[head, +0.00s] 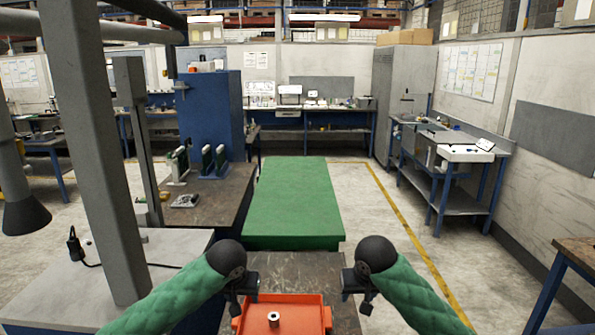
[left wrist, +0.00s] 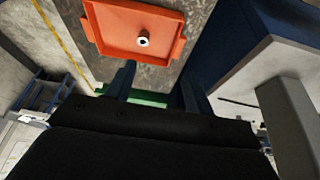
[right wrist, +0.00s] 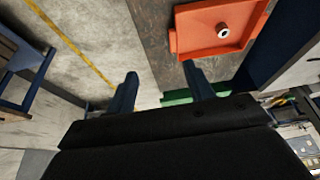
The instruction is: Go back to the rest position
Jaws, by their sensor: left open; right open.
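My left gripper (head: 243,292) is above the bench, at the left edge of an orange tray. In the left wrist view its two fingers (left wrist: 158,88) stand apart with nothing between them. My right gripper (head: 360,290) is to the right of the tray, and in the right wrist view its fingers (right wrist: 162,90) are also apart and empty. The orange tray (head: 300,303) lies on the dark bench top (head: 295,270) between the two grippers. A small pale ring-shaped part (head: 273,318) sits in the tray. Neither gripper holds anything.
A grey column (head: 95,150) rises at the left from a white-topped bench. A green block or table (head: 295,195) lies ahead. A side table (head: 450,155) stands at the right. The floor (head: 375,240) right of the green table is clear, with a yellow line.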

